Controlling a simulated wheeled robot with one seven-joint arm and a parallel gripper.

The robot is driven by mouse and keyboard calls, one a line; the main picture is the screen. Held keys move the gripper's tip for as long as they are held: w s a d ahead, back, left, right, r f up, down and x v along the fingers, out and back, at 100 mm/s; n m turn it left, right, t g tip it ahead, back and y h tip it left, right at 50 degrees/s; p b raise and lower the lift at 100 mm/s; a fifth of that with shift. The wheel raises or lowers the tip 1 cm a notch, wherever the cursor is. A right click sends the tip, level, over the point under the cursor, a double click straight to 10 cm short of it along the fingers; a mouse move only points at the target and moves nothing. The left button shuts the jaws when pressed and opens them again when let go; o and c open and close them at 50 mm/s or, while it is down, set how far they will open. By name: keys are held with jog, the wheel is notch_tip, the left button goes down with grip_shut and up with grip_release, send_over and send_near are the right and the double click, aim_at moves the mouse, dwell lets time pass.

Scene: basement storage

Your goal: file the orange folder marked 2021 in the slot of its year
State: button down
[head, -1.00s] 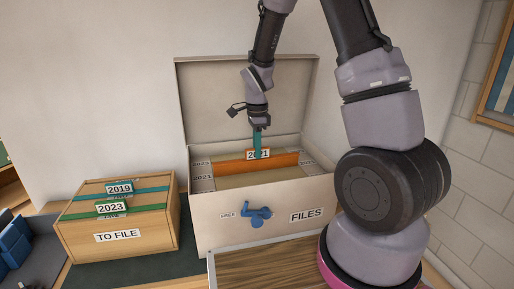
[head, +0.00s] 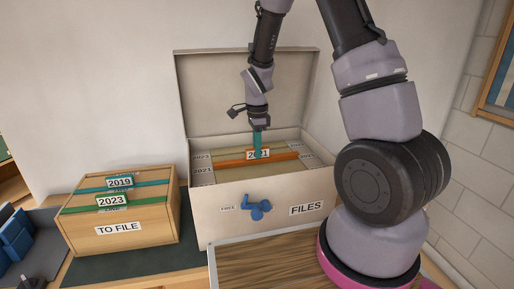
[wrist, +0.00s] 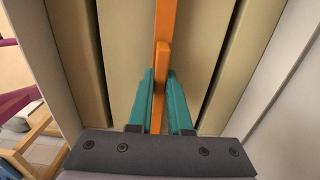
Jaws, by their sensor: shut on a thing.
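The orange folder (head: 228,163) is down inside the FILES box (head: 215,236), with only a strip of its top showing. Its white tab reads 2021, partly covered by a finger. My gripper (head: 258,149) is shut on the tab from above; in the wrist view the teal fingers (wrist: 160,78) stand on both sides of the orange tab. The folder (wrist: 165,22) lies between tan dividers there. On the box's left rim, a label 2021 (head: 204,170) sits near the folder's left end, with 2023 (head: 202,157) behind it. The folder's lower part is hidden.
The open lid (head: 245,85) stands behind my gripper. A wooden TO FILE box (head: 150,232) at left holds folders marked 2019 (head: 119,182) and 2023 (head: 112,200). A blue latch (head: 258,209) is on the FILES front. A wood-topped surface (head: 270,265) lies in front.

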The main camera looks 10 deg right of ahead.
jog(key=shift+f, duration=0.75)
jog(key=c, duration=0.8)
grip_release()
jog(key=shift+o, duration=0.2)
notch_tip(320, 180, up, 10)
jog(key=shift+r, duration=0.4)
